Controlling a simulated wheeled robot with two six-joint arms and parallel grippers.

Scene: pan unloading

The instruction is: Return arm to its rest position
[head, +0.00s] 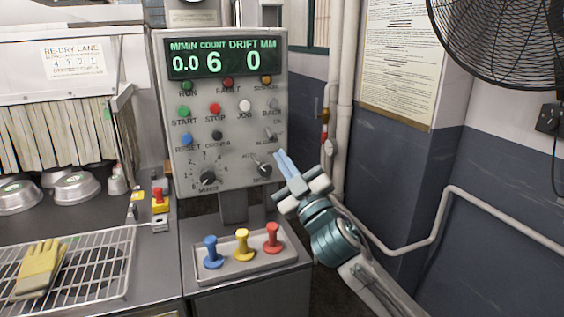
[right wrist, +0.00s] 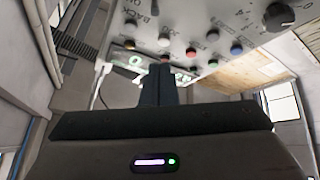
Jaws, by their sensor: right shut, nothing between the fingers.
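My right gripper (head: 281,158) shows in the head view in front of the right part of the control panel (head: 225,130), near the AUTO selector knob (head: 264,169). Its fingers are together with nothing between them. In the right wrist view the closed fingers (right wrist: 160,85) point toward the panel face, which shows upside down with its knob and coloured buttons. I cannot tell whether the fingertips touch the panel. My right arm comes in from the lower right. My left gripper is not in view.
A grey tray (head: 248,268) holds blue, yellow and red pegs below the panel. A wire rack (head: 95,262) with a yellow glove (head: 40,268) lies at left, near metal pans (head: 77,187). A black fan (head: 500,40) and wall pipes stand at right.

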